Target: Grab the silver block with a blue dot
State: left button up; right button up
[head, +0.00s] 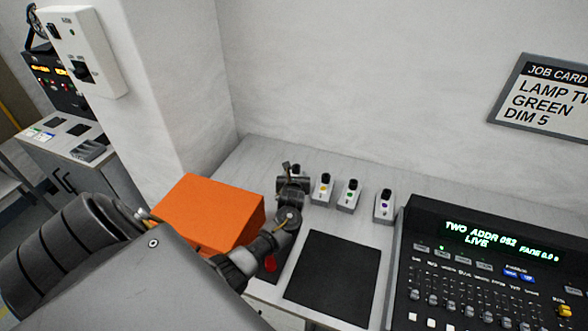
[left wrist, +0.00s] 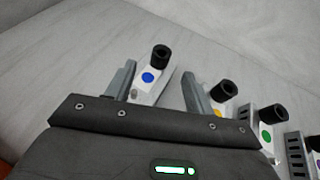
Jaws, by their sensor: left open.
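The silver block with a blue dot (left wrist: 147,88) has a black knob on top and shows in the left wrist view. There it appears between the two grey fingers of my left gripper (left wrist: 158,74), nearer the left finger. The fingers are apart; whether either touches the block cannot be told. In the head view my left gripper (head: 291,178) is at the back of the counter and covers most of this block, with only its top showing (head: 296,169). My right gripper is in neither view.
Similar silver blocks with yellow (head: 322,190), green (head: 348,196) and purple (head: 384,207) dots stand to the right in a row. An orange box (head: 207,212) is left of my arm. A black mat (head: 332,267) and a lighting console (head: 490,270) lie in front and right.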

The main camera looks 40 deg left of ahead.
aim_at(296, 165)
pick_arm(q)
jog(key=shift+b+x, duration=0.3)
jog(key=shift+x, duration=2.6)
jog(key=shift+b+x, duration=0.45)
jog(key=shift+x, duration=1.9)
jog(key=shift+w+d+r, duration=0.1)
jog(key=shift+r, duration=0.05)
grip_shut()
jog(key=shift+r, duration=0.1)
